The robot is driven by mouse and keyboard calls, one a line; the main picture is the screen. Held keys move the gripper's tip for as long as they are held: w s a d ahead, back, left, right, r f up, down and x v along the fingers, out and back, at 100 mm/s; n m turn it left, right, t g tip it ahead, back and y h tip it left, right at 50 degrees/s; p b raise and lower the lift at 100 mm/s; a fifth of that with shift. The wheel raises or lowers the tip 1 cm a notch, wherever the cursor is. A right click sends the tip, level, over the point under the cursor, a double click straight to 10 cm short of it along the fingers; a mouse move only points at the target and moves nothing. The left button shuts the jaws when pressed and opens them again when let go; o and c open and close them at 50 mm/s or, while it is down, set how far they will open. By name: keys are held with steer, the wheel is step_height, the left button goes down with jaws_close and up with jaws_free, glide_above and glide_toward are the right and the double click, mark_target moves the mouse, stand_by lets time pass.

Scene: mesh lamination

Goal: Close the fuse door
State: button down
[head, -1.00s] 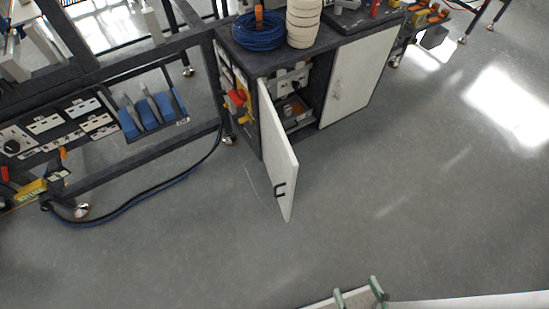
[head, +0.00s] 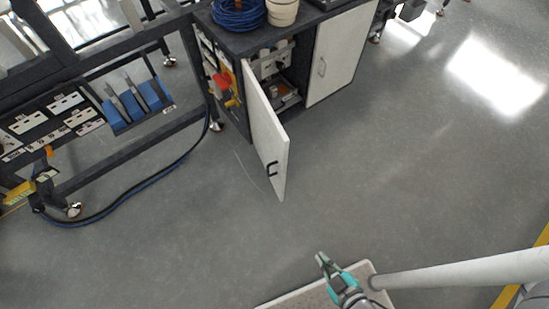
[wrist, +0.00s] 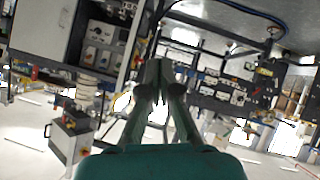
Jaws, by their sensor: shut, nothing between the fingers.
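The fuse door, a white panel (head: 266,130) with a black handle near its lower free edge, stands swung open from the dark cabinet (head: 240,38) in the head view. The cabinet's left compartment is exposed, with fittings inside.
A second white door (head: 340,55) on the cabinet's right side is closed. Blue cable (head: 238,14) and cream reels (head: 282,12) sit on top. A dark rack with blue bins (head: 140,104) stands left, a cable (head: 130,205) on the floor beside it. Floor before the door is clear.

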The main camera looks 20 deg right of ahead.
steer(key=w+f+n+g+h, duration=0.1)
steer(key=w+f+n+h, duration=0.45)
steer(key=w+f, duration=0.85)
steer(key=w+a+r+m+t+h, duration=0.25)
steer(key=w+a+r+h, duration=0.55)
steer(key=w+a+r, duration=0.45)
steer(key=n, duration=0.1)
glide_toward(280, 151)
steer(key=shift+t, duration=0.25)
steer(key=x, duration=0.5)
steer(key=shift+w+f, duration=0.25)
steer(key=shift+w, duration=0.2)
steer(key=shift+d, duration=0.45)
